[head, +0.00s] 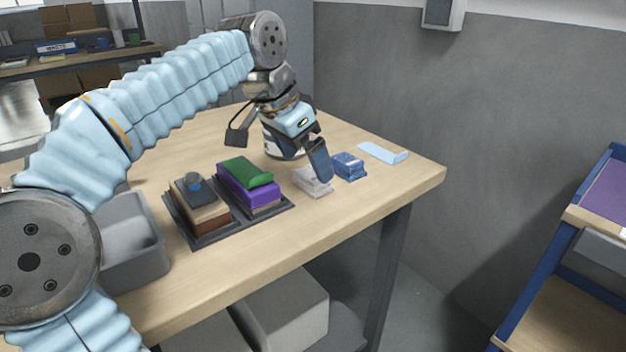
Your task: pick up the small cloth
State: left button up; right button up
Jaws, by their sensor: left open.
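Several items could be the small cloth; I cannot tell which. A flat light blue piece (383,152) lies near the table's right corner. A small blue folded stack (348,167) and a small whitish item (314,184) lie beside each other to its left. A green folded piece (245,172) lies on a purple block. My left gripper (320,168) points down, open, just above or beside the whitish item, and partly covers it. I cannot tell whether it touches it. My right gripper is not in view.
A grey bin (136,255) stands at the left of the wooden table (300,228). A grey wall is behind, a blue-framed shelf (545,275) at right. The table's front right is clear.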

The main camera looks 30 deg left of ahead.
aim_at(312, 174)
pick_arm(q)
jog(key=shift+x, duration=2)
jog(key=c, duration=1)
jog(key=shift+r, duration=0.1)
